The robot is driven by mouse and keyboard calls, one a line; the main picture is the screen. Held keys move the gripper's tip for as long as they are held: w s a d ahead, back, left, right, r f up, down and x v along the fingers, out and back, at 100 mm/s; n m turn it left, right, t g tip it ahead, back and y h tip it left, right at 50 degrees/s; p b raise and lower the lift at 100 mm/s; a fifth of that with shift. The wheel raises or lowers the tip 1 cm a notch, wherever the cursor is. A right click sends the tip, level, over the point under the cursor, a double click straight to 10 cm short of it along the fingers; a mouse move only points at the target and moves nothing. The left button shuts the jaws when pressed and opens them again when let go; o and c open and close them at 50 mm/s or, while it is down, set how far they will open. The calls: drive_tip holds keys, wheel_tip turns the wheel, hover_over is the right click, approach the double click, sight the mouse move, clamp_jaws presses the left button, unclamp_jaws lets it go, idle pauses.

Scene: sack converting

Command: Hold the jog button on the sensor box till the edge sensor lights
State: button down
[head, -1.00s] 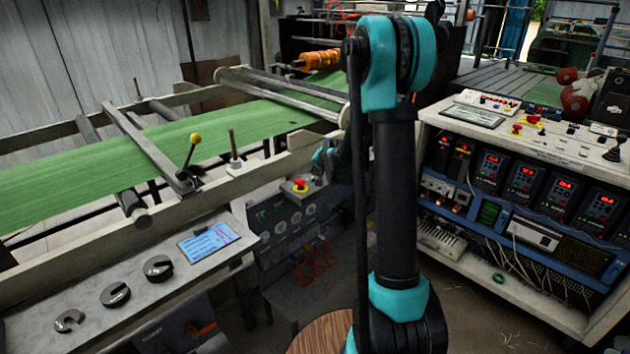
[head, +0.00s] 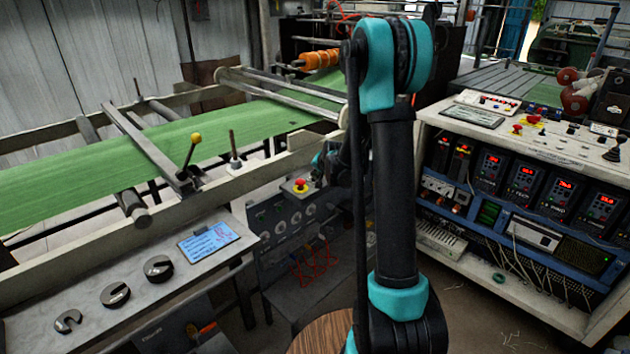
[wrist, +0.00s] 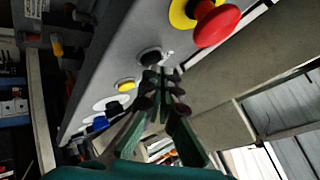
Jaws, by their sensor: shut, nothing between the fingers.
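The grey sensor box, seen in the wrist view (wrist: 110,60), carries a row of controls. They include a red mushroom button on a yellow collar (wrist: 215,22), a dark round button (wrist: 150,56), a yellow button (wrist: 125,86) and a blue button (wrist: 100,123). No label is readable, so I cannot confirm which one is jog. My gripper (wrist: 161,80) is shut and empty, its tips close to the dark button; I cannot tell whether they touch. In the head view the red button (head: 300,186) shows left of my gripper, which is mostly behind my arm. I cannot make out the edge sensor or its light.
A green web (head: 90,180) runs over the rail frame at left. A bench with black slotted discs (head: 115,295) stands front left. A control console (head: 530,150) stands at right. Red wires (head: 315,265) hang below the box.

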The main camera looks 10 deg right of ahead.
drive_tip(key=shift+f, duration=0.4)
idle(0.3)
drive_tip(key=shift+r, duration=0.1)
idle(4.3)
drive_tip(key=shift+r, duration=0.85)
drive_tip(key=shift+r, duration=2.4)
